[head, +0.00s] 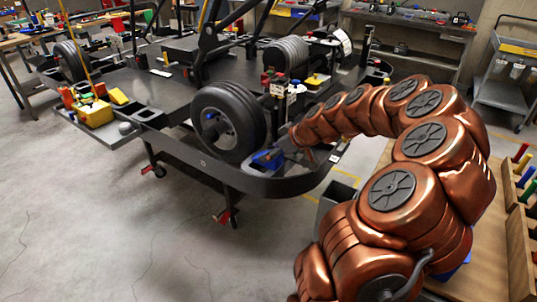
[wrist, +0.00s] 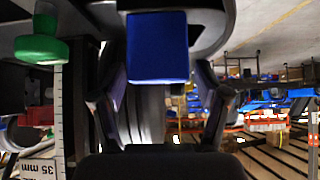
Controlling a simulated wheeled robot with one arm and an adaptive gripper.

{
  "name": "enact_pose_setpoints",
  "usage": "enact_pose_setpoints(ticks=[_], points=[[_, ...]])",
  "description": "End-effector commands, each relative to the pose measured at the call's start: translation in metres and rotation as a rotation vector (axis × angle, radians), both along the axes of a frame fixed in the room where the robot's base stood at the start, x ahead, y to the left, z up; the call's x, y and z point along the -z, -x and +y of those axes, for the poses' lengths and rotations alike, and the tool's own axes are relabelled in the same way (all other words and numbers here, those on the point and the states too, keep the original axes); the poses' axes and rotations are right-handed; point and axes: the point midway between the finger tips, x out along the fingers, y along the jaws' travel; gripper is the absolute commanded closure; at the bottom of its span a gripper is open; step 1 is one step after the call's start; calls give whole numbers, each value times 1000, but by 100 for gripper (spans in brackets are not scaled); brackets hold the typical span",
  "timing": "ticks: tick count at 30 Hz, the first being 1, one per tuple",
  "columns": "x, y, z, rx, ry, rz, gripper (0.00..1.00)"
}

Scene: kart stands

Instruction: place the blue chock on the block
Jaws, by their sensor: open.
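The blue chock (head: 266,158) lies on the black rim of the kart stand, just right of the front wheel. In the wrist view the blue chock (wrist: 157,48) appears at the top centre, a plain blue face just beyond my fingertips. My gripper (head: 282,147) is right above and beside it in the head view. In the wrist view my gripper (wrist: 160,88) is open, its two fingers apart with nothing clearly between them. I cannot make out which thing is the block; the gripper and chock may hide it.
The black kart stand (head: 205,162) fills the middle. The kart wheel (head: 228,118) stands close left of my gripper, and small red and black parts (head: 273,84) stand behind it. A green-capped thing (wrist: 42,49) is at left in the wrist view. Floor at front left is clear.

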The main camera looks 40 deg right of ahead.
Motion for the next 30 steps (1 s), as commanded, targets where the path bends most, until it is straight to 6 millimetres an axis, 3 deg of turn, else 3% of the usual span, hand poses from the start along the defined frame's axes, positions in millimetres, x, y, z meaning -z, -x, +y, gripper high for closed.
enact_pose_setpoints(ticks=[12, 23, 27, 30], points=[[-51, 47, -19, 4, 7, -7, 26], [-70, 66, -24, 2, 2, -1, 26], [-71, 66, -20, -3, 0, 3, 26], [-73, 64, 1, -26, -9, 27, 26]])
